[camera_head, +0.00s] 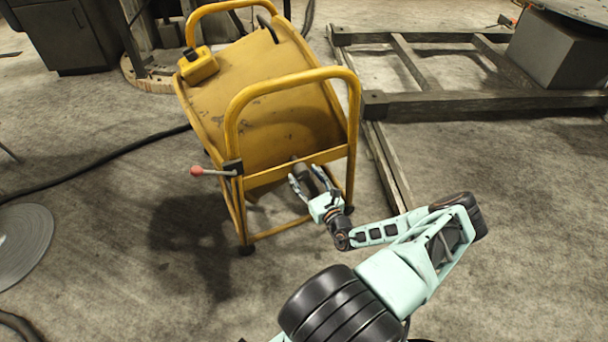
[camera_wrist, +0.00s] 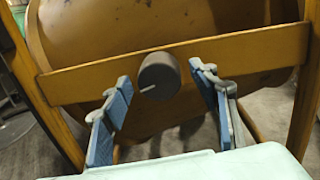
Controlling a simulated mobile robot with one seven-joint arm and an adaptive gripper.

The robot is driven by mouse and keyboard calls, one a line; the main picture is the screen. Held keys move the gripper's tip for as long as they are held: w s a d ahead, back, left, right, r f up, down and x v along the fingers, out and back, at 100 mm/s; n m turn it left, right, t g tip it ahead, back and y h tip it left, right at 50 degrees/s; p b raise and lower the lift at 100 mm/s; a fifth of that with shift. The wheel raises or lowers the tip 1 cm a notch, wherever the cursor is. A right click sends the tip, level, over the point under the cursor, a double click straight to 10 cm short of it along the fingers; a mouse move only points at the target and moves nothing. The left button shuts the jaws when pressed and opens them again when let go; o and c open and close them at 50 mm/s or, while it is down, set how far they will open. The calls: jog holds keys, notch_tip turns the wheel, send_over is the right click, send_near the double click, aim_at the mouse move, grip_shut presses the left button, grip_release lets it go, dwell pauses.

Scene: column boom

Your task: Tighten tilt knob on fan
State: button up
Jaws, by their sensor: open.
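The fan is a yellow drum-like body (camera_head: 275,115) in a yellow tubular frame on the floor. Its tilt knob (camera_wrist: 159,75) is a dark grey round knob with a pale line on its face, set on the frame's yellow crossbar (camera_wrist: 220,44). In the head view the knob (camera_head: 299,167) is small, just beyond my fingers. My gripper (camera_head: 306,180) is open in front of the crossbar. In the wrist view my gripper (camera_wrist: 165,100) has one blue finger on each side of the knob, with gaps between. I cannot tell whether the fingertips reach past the knob's face.
A lever with a red ball end (camera_head: 197,171) sticks out left from the frame. A yellow box (camera_head: 198,66) sits on the upper left of the fan. A wooden frame (camera_head: 430,100) lies at the right. A black cable (camera_head: 110,158) crosses the floor at the left.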

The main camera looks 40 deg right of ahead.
jog(key=c, duration=1.2)
jog(key=shift+o, duration=0.2)
